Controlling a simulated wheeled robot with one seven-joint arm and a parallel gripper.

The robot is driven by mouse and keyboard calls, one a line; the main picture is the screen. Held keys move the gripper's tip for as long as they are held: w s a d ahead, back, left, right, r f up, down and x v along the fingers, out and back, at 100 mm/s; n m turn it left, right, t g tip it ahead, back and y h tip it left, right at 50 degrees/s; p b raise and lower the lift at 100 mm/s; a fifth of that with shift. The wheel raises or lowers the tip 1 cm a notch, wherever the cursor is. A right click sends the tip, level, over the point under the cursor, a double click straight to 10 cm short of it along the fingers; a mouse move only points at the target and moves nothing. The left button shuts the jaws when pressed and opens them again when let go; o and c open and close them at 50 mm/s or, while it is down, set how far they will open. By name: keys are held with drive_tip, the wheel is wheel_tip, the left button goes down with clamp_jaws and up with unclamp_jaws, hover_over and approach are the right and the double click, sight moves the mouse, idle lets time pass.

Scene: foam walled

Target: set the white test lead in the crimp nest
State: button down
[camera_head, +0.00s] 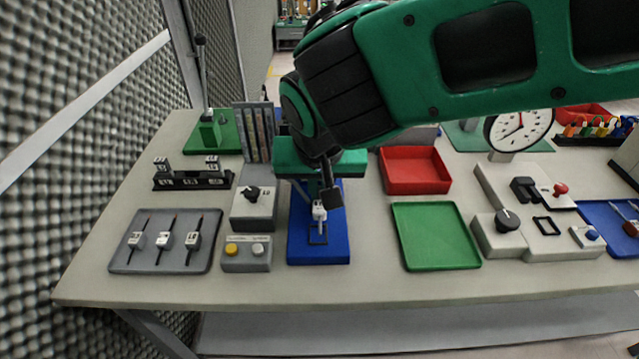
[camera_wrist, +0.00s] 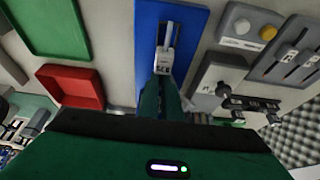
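The white test lead (camera_wrist: 164,58) is a pale block with a dark printed mark and a thin pale tip. It is between my gripper's fingertips (camera_wrist: 163,82), which look closed on its near end. In the head view the lead (camera_head: 319,211) hangs below my gripper (camera_head: 322,198), over the blue base plate (camera_head: 300,252). The crimp nest (camera_head: 318,236) shows as a small dark rectangular outline on that plate, just below the lead. I cannot tell whether the lead touches the nest. My wrist hides the rear of the blue station.
A dark rack (camera_head: 193,181), a grey knob box (camera_head: 249,222) and a two-button box (camera_head: 233,265) stand left of the blue plate. Green (camera_head: 440,258) and red (camera_head: 417,190) trays are to the right.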

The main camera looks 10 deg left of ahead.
drive_tip(key=shift+s+a, duration=0.15)
drive_tip(key=shift+f, duration=2.2)
drive_tip(key=shift+s+f, duration=0.1)
drive_tip(key=shift+f, duration=0.5)
drive_tip(key=c, duration=1.9)
unclamp_jaws()
drive_tip(key=v, duration=1)
drive_tip(key=shift+s+r, duration=0.1)
drive_tip(key=shift+r, duration=0.2)
